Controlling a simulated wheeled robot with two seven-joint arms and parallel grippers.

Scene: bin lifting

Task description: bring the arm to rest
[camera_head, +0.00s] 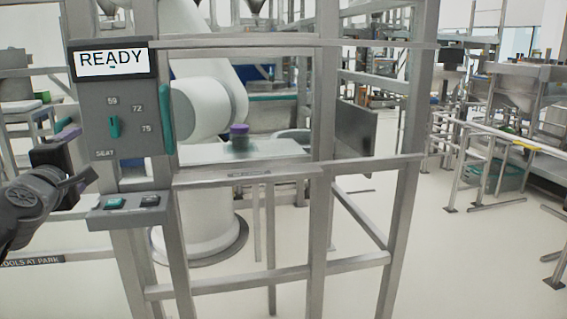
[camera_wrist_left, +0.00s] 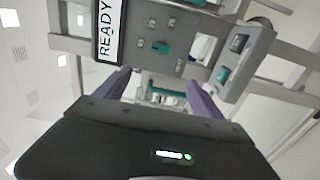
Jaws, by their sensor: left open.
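My left gripper (camera_head: 80,153) comes in from the left edge in the head view, beside the grey control panel (camera_head: 98,105). It is open, and I see nothing between its fingers. In the left wrist view its two purple fingers (camera_wrist_left: 160,98) stand apart, with the panel beyond them. The panel's display (camera_head: 112,61) reads READY. A small box with a teal button (camera_head: 115,203) and a dark button (camera_head: 150,200) sits lower down. My right gripper is not in view.
A grey metal frame (camera_head: 322,110) stands close ahead around the panel. Behind it are a white robot arm (camera_head: 205,105) and a purple-topped item (camera_head: 239,137) on a pale shelf (camera_head: 280,150). Rails (camera_head: 500,135) and benches stand at right. Open floor (camera_head: 470,250) lies at lower right.

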